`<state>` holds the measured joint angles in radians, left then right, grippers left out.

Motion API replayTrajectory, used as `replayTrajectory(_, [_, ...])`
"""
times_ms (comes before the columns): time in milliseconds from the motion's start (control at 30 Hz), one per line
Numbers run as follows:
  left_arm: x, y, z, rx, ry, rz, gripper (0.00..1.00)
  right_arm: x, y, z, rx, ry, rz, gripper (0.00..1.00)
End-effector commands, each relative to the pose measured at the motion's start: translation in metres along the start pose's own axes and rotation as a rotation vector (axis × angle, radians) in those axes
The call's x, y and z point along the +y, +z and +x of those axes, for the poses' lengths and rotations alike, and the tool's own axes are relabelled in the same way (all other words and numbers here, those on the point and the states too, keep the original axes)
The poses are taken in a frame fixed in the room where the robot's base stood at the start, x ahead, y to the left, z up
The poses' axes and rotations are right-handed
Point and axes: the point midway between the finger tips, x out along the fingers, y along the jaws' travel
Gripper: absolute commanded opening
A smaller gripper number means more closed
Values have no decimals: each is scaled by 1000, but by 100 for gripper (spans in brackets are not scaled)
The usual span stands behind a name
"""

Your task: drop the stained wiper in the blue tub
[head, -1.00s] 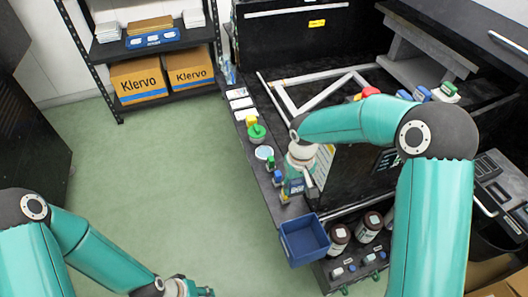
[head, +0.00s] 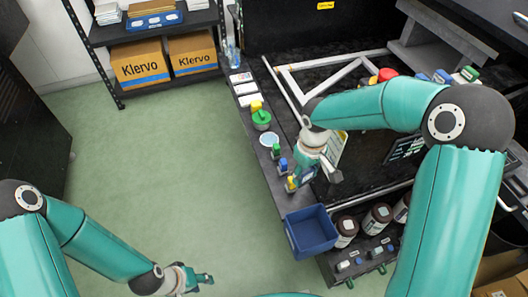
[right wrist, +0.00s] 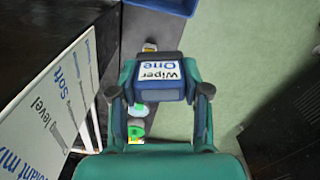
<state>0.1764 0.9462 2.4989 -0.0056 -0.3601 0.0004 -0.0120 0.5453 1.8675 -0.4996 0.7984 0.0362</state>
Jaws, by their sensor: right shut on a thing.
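My right gripper (right wrist: 160,92) is shut on a dark blue block with a white label reading "Wiper One" (right wrist: 159,72). Its fingers stand on either side of the block. I see no stain on the side that shows. In the head view my right gripper (head: 297,178) is above the dark bench edge, just behind the blue tub (head: 328,241). The tub hangs low at the bench's end, and its inside looks empty. Its edge also shows at the top of the right wrist view (right wrist: 168,5). My left gripper (head: 201,279) is over the floor at the bottom; its opening is unclear.
Several small bottles, one with a green cap (head: 261,118), line the bench edge behind my right gripper. Brown bottles (head: 378,217) stand right of the tub. A white printed board (right wrist: 50,105) is left of my right gripper. The green floor (head: 170,160) is clear.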

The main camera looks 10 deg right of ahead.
Motion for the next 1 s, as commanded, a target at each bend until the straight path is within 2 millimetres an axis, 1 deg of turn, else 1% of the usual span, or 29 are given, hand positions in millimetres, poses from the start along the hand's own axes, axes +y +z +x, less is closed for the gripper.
replayTrajectory(33, [-10,0,27,-1,0,0,40,2,8,22,2,1,-94,13])
replayTrajectory(100, [-17,0,48,-1,0,0,40,3,19,34,3,1,-261,13])
replayTrajectory(300, [-37,0,102,-1,0,0,40,5,54,68,2,2,-753,13])
replayTrajectory(400, [-44,0,122,-1,0,0,40,5,69,81,2,1,-965,13])
replayTrajectory(500, [-49,-1,136,0,0,0,40,4,81,90,1,2,-1127,13])
replayTrajectory(633, [-52,-1,145,0,0,0,40,4,90,96,1,1,-1257,13])
replayTrajectory(733, [-54,-1,148,0,0,0,40,4,92,99,0,-1,-1301,13])
replayTrajectory(833, [-55,-1,153,0,0,0,40,4,93,103,0,-1,-1310,13])
replayTrajectory(1000, [-60,-1,168,0,0,0,40,4,93,120,0,-1,-1308,13])
